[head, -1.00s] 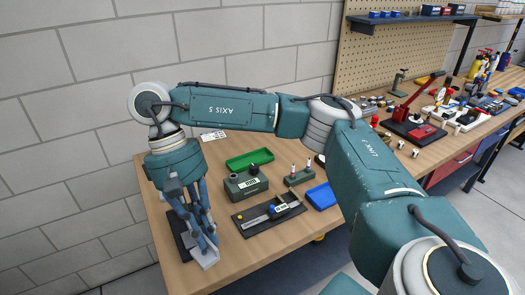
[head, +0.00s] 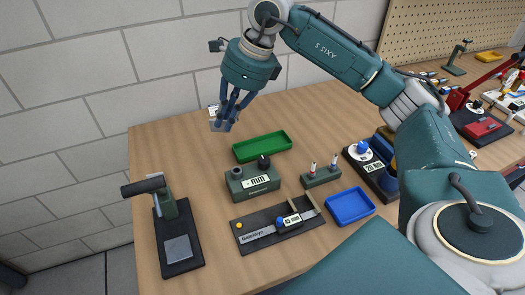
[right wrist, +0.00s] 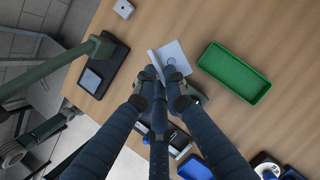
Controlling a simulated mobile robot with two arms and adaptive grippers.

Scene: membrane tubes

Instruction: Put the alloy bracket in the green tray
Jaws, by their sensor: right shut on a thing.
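The alloy bracket (right wrist: 172,58) is a pale grey angled piece with a round hole, held between the fingers of my right gripper (right wrist: 164,82). In the head view the right gripper (head: 231,112) is up near the back left of the bench, and the bracket (head: 217,123) shows partly behind its fingers. The green tray (head: 262,148) is an empty shallow rectangle at the back middle, right of and below the gripper in the picture. It also shows right of the bracket in the right wrist view (right wrist: 235,74). My left gripper is out of view.
A stand with a dark base and light square plate (head: 179,249) is at the left. A green gauge block (head: 252,181) sits in front of the tray, with a caliper on a dark mat (head: 280,229) nearer. A blue tray (head: 350,207) lies at the right.

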